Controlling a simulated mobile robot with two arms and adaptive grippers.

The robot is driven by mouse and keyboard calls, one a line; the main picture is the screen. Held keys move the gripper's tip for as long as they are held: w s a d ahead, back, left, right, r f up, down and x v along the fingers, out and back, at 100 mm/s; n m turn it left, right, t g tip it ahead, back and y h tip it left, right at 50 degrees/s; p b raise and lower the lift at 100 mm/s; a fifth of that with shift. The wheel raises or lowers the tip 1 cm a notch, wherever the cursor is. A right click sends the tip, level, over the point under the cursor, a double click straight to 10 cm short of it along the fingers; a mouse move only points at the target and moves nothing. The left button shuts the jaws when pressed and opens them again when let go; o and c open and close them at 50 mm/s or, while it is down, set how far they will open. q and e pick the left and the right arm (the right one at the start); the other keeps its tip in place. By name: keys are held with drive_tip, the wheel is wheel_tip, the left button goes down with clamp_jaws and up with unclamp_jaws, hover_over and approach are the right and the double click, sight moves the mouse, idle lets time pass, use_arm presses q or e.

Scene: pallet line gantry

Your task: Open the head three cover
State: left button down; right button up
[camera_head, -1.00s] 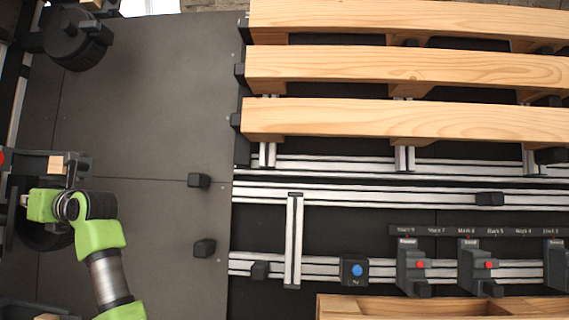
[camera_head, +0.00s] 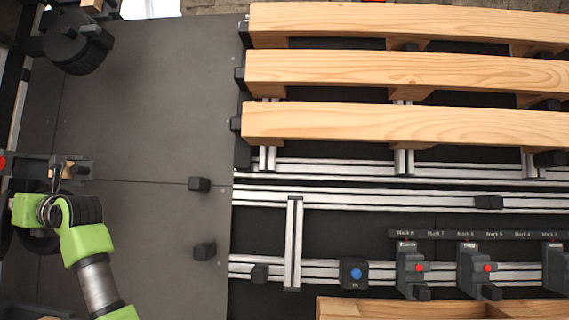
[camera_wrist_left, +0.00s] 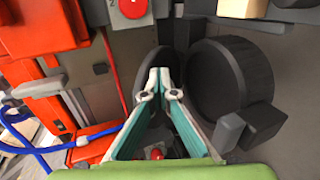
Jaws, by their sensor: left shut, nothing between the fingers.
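Dark round drum-like parts stand along the left side. One black round housing (camera_head: 75,45) is at the upper left of the head view, and another (camera_head: 38,240) is partly hidden behind my left arm. In the left wrist view a large dark round cover (camera_wrist_left: 215,80) with a small block-shaped tab (camera_wrist_left: 262,120) stands right of the fingers. No label for head three is readable. My left gripper (camera_head: 57,172) is shut and empty; in the left wrist view its fingertips (camera_wrist_left: 160,75) meet in front of a dark disc, contact unclear. My right gripper is not in view.
A red button (camera_wrist_left: 132,8) beside a "2", an orange-red frame (camera_wrist_left: 45,90) and a blue cable (camera_wrist_left: 50,148) lie left of the fingers. Wooden pallet boards (camera_head: 400,70) and rails with labelled blocks fill the right. The dark floor plate (camera_head: 150,100) is mostly clear.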

use_arm(q)
drive_tip(key=shift+s+a+r, duration=0.3)
drive_tip(key=shift+s+a, duration=0.2)
drive_tip(key=shift+a, duration=0.2)
drive_tip(key=shift+s+a+r+p, duration=0.1)
drive_tip(key=shift+s+p, duration=0.05)
drive_tip(key=shift+p, duration=0.15)
drive_tip(key=shift+s+a+r, duration=0.2)
drive_tip(key=shift+s+a, duration=0.2)
drive_tip(key=shift+a, duration=0.4)
drive_tip(key=shift+p, duration=0.3)
drive_tip(key=shift+s+a+r, duration=0.1)
drive_tip(key=shift+s+a, duration=0.05)
drive_tip(key=shift+a, duration=0.25)
drive_tip(key=shift+s+a+r, duration=0.1)
drive_tip(key=shift+s+a, duration=0.05)
drive_tip(key=shift+a, duration=0.65)
